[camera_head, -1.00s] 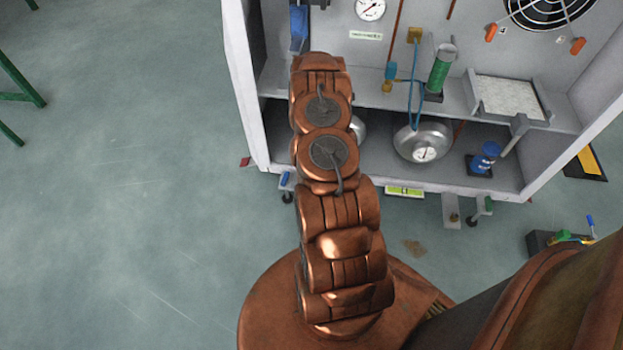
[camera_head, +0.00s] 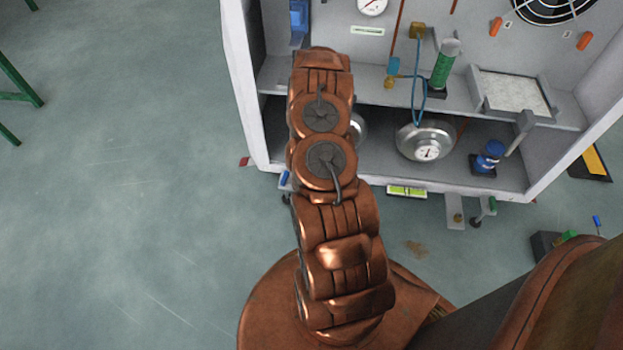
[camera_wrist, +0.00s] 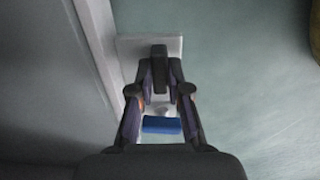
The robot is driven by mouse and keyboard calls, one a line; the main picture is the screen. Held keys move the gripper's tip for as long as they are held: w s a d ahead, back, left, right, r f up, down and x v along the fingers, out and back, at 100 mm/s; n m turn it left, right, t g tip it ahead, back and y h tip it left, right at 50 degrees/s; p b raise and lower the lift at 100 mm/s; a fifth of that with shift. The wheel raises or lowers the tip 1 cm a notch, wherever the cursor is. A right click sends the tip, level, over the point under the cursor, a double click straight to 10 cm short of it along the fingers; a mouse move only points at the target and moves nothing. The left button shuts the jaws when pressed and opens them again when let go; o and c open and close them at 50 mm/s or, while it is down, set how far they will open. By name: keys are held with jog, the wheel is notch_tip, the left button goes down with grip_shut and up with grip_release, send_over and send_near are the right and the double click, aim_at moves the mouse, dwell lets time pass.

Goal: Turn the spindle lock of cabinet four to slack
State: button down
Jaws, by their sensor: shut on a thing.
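In the wrist view the two fingers of my gripper (camera_wrist: 160,78) close in on a dark upright piece (camera_wrist: 159,55), which I take to be part of the spindle lock. A blue block (camera_wrist: 162,124) shows between the fingers, closer to the palm. Behind the fingertips is a pale plate (camera_wrist: 128,45) beside the cabinet wall. In the head view a small blue part (camera_head: 284,180) shows at the left front foot of the white cabinet (camera_head: 243,85), mostly behind my arm. My gripper is hidden there. The lock's angle and any marking cannot be read.
The cabinet's lower shelf holds a round metal vessel with a gauge (camera_head: 426,141) and a blue-topped item (camera_head: 490,156). A level (camera_head: 407,191) sits at its front edge.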

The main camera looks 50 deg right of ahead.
jog(key=shift+w, duration=0.1)
jog(key=c, duration=1.1)
grip_release()
jog(key=shift+r, duration=0.1)
jog(key=shift+r, duration=5.95)
